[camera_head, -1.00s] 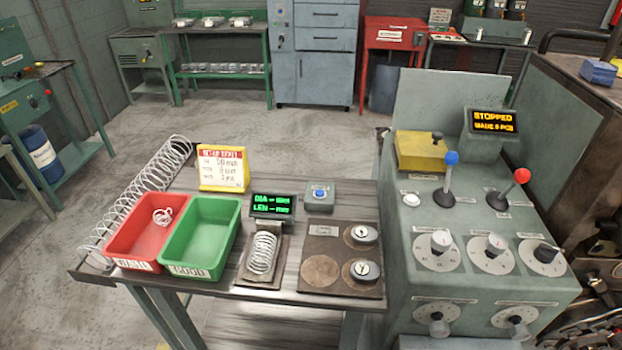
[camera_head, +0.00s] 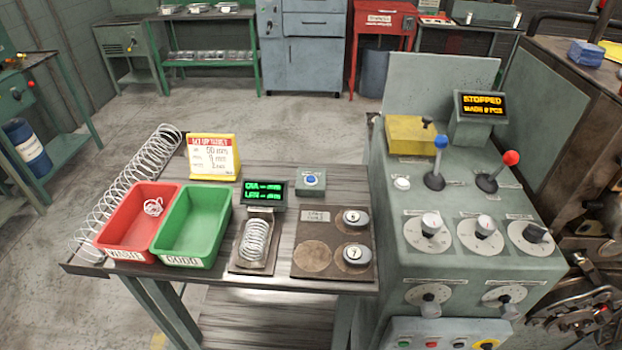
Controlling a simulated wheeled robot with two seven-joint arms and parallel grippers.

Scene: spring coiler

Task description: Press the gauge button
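The gauge button looks to be the blue button (camera_head: 311,180) on a small grey-green box (camera_head: 302,187) at the back of the table. Just left of it stands the gauge display (camera_head: 264,194) with green text on black, its values too small to read. A coiled spring (camera_head: 255,240) lies on the gauge plate in front of the display. Neither of my grippers shows in the head view.
A red bin (camera_head: 118,232) with a small spring and an empty green bin (camera_head: 186,247) stand left. A yellow setup card (camera_head: 214,157), a long coil (camera_head: 118,190) and a dark board (camera_head: 312,267) share the table (camera_head: 345,184). The control console (camera_head: 395,225) stands right, its screen (camera_head: 482,105) reading STOPPED.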

